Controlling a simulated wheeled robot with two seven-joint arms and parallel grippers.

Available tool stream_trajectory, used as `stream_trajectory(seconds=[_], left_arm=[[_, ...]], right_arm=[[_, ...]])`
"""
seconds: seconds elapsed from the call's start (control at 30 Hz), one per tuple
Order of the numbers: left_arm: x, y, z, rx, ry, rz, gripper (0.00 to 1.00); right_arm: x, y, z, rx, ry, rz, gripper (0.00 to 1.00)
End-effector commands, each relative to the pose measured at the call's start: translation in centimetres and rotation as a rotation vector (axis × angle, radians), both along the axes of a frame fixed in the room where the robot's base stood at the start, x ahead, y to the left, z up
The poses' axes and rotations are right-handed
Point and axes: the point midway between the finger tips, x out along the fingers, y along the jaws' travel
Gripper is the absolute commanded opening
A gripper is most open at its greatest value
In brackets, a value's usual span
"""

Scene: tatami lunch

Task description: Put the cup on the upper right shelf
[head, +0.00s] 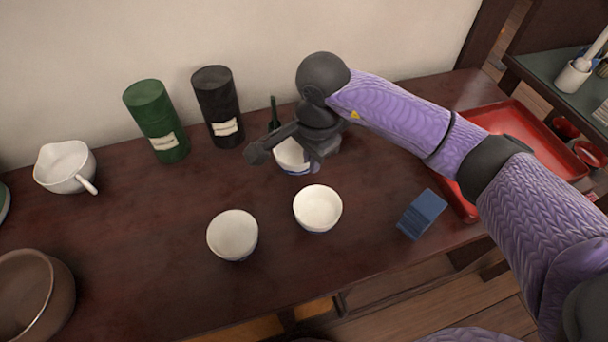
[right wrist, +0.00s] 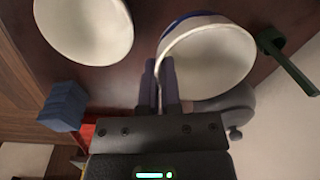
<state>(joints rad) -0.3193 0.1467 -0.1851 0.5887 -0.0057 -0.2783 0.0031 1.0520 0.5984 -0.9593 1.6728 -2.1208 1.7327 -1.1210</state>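A white cup (head: 292,155) with a blue band stands at the back middle of the dark table, partly hidden by my right gripper (head: 284,147). In the right wrist view the cup (right wrist: 208,58) shows large. The two fingers of the right gripper (right wrist: 160,82) are close together with the cup's rim and wall between them, so it is shut on the cup. I cannot tell whether the cup touches the table. Two more white cups stand in front, one at the middle (head: 318,208) and one further left (head: 233,235). My left gripper is not in view.
A green canister (head: 156,120) and a black canister (head: 217,106) stand by the wall. A white pouring bowl (head: 66,167) and a brown pot (head: 32,292) are at left. A blue block (head: 421,213), a red tray (head: 520,125) and a shelf (head: 548,70) are at right.

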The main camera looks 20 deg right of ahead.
Motion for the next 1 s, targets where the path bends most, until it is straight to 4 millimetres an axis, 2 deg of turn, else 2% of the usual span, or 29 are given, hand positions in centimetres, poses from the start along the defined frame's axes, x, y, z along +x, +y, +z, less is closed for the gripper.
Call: stream_trajectory(seconds=[0.1,0.2,0.5,0.7,0.93,1.0], left_arm=[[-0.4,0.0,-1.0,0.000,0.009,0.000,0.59],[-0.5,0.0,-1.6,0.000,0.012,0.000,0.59],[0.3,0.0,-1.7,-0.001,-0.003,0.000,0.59],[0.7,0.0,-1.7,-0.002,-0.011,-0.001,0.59],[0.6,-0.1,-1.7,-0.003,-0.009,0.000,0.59],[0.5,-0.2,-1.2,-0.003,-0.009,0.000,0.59]], right_arm=[[0.0,0.0,-2.3,0.001,0.004,0.001,0.00],[0.0,0.0,-3.9,0.001,0.002,0.002,0.00],[0.0,0.0,-3.9,0.001,-0.002,0.003,0.00],[0.0,0.0,-3.8,0.000,-0.002,0.003,0.39],[0.0,0.0,-3.8,0.000,-0.001,0.003,0.39],[0.0,0.0,-3.2,0.001,-0.003,0.003,0.39]])
